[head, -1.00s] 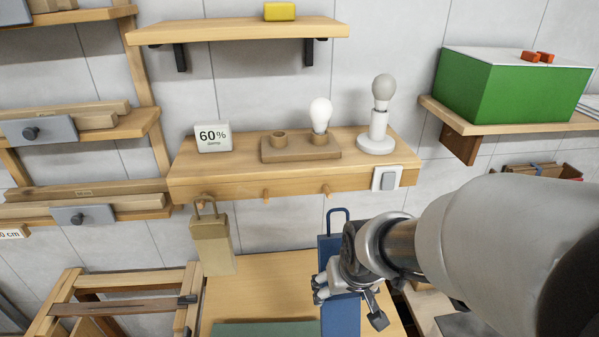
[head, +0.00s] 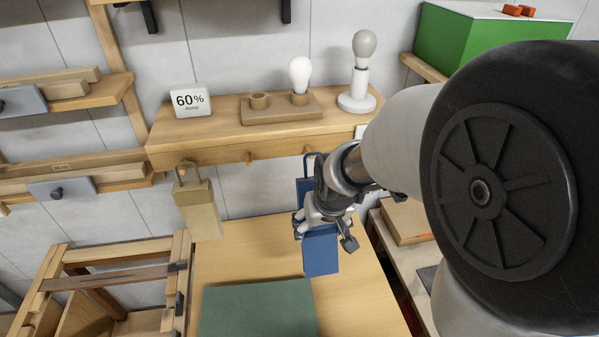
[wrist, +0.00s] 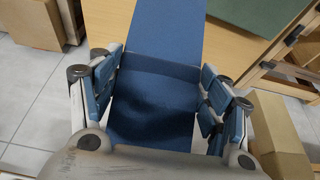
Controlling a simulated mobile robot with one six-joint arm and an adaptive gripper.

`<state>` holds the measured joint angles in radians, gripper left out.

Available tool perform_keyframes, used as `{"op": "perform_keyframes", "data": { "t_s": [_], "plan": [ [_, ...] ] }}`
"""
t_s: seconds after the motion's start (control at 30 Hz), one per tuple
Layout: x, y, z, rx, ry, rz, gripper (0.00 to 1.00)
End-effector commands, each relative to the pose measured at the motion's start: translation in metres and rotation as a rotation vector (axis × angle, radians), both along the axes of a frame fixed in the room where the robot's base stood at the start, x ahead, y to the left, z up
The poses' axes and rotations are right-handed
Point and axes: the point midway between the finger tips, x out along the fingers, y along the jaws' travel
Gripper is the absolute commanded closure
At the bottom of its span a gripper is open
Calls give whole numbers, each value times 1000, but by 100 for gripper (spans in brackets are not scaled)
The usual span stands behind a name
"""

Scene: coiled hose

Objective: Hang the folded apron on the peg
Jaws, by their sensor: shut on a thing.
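The blue folded apron (head: 321,252) hangs upright below the shelf, with a thin blue loop (head: 305,160) at its top. My gripper (head: 318,212) is shut on the apron's middle. In the wrist view the blue cloth (wrist: 155,95) lies between the two fingers of my gripper (wrist: 158,98). A wooden peg (head: 311,152) on the shelf's front edge is right at the top of the loop. I cannot tell whether the loop is around the peg or in front of it. My wrist hides part of the apron's upper right.
A tan folded piece (head: 199,208) hangs at the left peg, and the middle peg (head: 249,157) is bare. The shelf (head: 215,140) carries a 60% display (head: 191,100) and bulbs. Below is a table with a green mat (head: 258,308); a wooden rack (head: 110,285) stands left.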

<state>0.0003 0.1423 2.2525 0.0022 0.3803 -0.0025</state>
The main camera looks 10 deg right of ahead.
Motion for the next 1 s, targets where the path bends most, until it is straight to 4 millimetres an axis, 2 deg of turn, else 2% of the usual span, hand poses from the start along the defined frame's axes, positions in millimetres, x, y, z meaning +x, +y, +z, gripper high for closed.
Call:
{"op": "perform_keyframes", "data": {
  "t_s": [0.5, 1.0],
  "plan": [
    [30, 0, -6, 0, 0, 0, 60],
    [39, 0, -11, 0, -1, 0, 60]
  ]
}}
